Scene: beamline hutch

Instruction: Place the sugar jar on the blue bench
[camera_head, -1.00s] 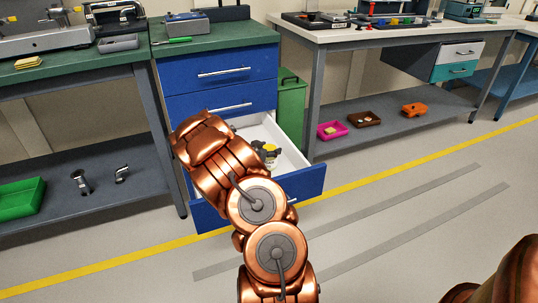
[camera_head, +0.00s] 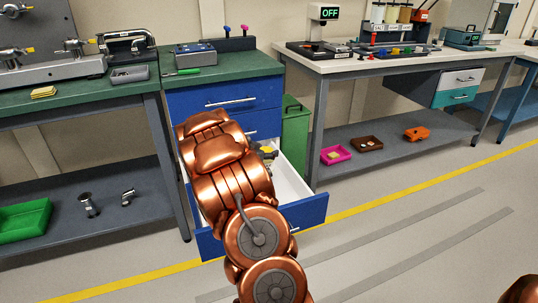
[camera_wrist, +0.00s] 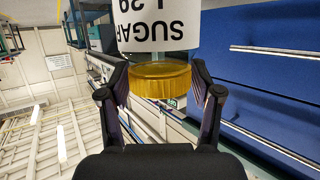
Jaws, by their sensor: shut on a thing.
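The sugar jar (camera_wrist: 158,32) is white with black "SUGAR" lettering and a yellow lid. It appears upside down in the wrist view. My gripper (camera_wrist: 159,74) is shut on it, with a finger on each side of the lid. In the head view my copper arm hides most of the gripper and jar; only a small yellow and dark patch shows above the open drawer (camera_head: 308,212). A bench with a blue frame (camera_head: 514,98) stands at the far right of the head view, mostly cut off by the picture edge.
The open drawer juts from the blue cabinet (camera_head: 225,98) under a green top. A green bin (camera_head: 294,140) stands beside it. A white-topped bench (camera_head: 375,60) with grey legs stands between cabinet and blue bench. The floor in front is clear, with a yellow line.

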